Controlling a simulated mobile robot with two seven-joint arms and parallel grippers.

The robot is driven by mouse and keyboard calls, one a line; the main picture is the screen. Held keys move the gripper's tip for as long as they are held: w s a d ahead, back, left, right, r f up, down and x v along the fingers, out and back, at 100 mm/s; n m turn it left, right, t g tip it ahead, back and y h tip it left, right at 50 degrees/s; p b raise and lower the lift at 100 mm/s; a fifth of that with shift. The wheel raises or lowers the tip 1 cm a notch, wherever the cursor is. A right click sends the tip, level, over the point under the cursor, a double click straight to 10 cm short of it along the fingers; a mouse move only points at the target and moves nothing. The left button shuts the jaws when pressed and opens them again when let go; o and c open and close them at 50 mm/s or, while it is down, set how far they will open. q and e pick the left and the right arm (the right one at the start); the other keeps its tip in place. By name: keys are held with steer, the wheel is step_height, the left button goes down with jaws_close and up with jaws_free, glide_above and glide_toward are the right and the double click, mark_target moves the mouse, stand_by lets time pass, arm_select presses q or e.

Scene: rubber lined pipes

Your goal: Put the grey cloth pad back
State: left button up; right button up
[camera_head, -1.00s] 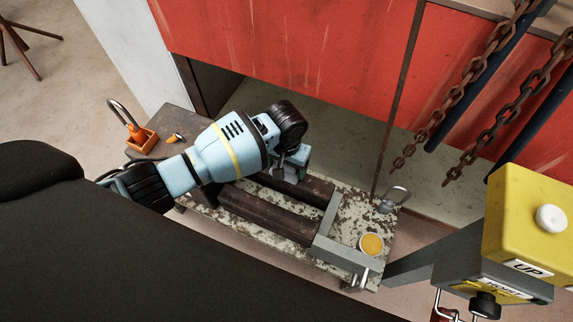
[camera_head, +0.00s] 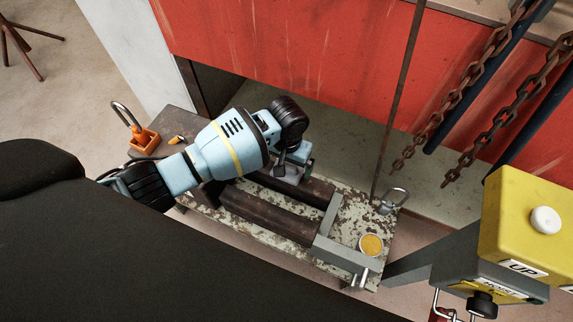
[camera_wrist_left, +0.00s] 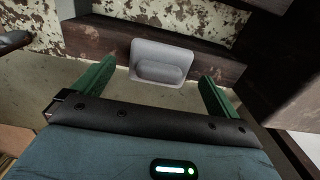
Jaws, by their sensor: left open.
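The grey cloth pad (camera_wrist_left: 160,62) lies on a dark brown bar (camera_wrist_left: 215,68) in the left wrist view. It is a light grey, rounded rectangle with a raised middle. My left gripper (camera_wrist_left: 158,72) is open, its two green fingers apart on either side of the pad with gaps to both. In the head view the left gripper (camera_head: 298,160) is over the far bar, and a pale grey patch below it seems to be the pad (camera_head: 286,177). The wrist partly hides that spot. My right gripper is not in view.
A worn, paint-flaked table (camera_head: 347,205) carries the dark bars and a grey metal bracket (camera_head: 325,240). Nearby are a round tin with yellow contents (camera_head: 371,244), a grey padlock (camera_head: 394,201) and an orange tray (camera_head: 146,141). Chains (camera_head: 486,90) and a yellow control box (camera_head: 530,220) stand right.

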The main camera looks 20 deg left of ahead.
mark_target(287, 167)
arm_select(q)
step_height(287, 167, up, 10)
steer(key=p, duration=0.3)
